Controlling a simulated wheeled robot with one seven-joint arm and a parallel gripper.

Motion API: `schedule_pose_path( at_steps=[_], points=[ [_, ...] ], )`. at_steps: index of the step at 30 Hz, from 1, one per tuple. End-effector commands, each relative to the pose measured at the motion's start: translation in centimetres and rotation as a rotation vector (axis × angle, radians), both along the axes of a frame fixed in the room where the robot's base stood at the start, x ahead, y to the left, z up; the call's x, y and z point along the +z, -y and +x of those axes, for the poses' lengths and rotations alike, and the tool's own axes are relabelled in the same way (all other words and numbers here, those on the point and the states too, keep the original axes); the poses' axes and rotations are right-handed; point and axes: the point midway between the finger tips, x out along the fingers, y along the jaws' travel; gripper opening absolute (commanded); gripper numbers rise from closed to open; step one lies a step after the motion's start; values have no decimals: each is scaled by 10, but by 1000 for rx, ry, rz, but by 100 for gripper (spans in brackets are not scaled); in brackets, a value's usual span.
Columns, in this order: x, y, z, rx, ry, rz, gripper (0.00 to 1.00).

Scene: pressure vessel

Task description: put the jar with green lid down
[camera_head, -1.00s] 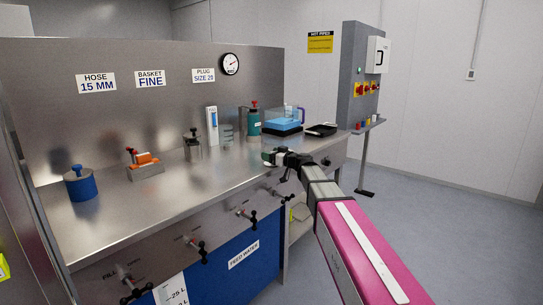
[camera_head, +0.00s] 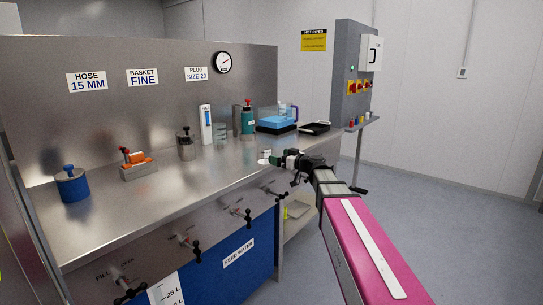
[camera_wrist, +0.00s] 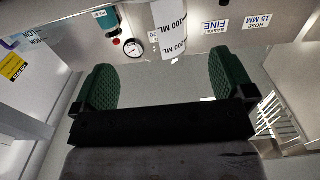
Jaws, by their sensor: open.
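My gripper (camera_head: 279,160) is over the front edge of the steel bench, near its right end. In the wrist view its two green-padded fingers (camera_wrist: 162,70) are wide apart, with no jar held between them. A small pale object (camera_head: 265,154), perhaps the jar, stands on the bench just left of the fingertips and apart from them. It is too small to tell its lid colour. No green lid can be made out clearly; the green by the gripper is its finger pads.
A glass beaker (camera_head: 220,133), a teal bottle (camera_head: 248,121) and a blue tub (camera_head: 276,123) stand behind on the bench (camera_head: 212,176). A black tray (camera_head: 314,128) lies to the right. Valve handles (camera_head: 238,212) stick out of the bench front. The bench's middle is clear.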

Motion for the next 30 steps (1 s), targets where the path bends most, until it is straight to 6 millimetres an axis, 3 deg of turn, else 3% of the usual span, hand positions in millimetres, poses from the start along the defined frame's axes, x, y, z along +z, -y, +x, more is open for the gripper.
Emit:
schedule_pose_path(
  at_steps=[6,13,17,23,30],
  points=[
    [0,21,-17,0,0,0,100],
    [-1,26,-21,1,-3,-2,100],
    [-17,25,-28,13,-55,-23,100],
    [-87,26,-63,36,-304,-122,100],
    [-200,50,-134,-41,-760,-310,100]
  ],
)
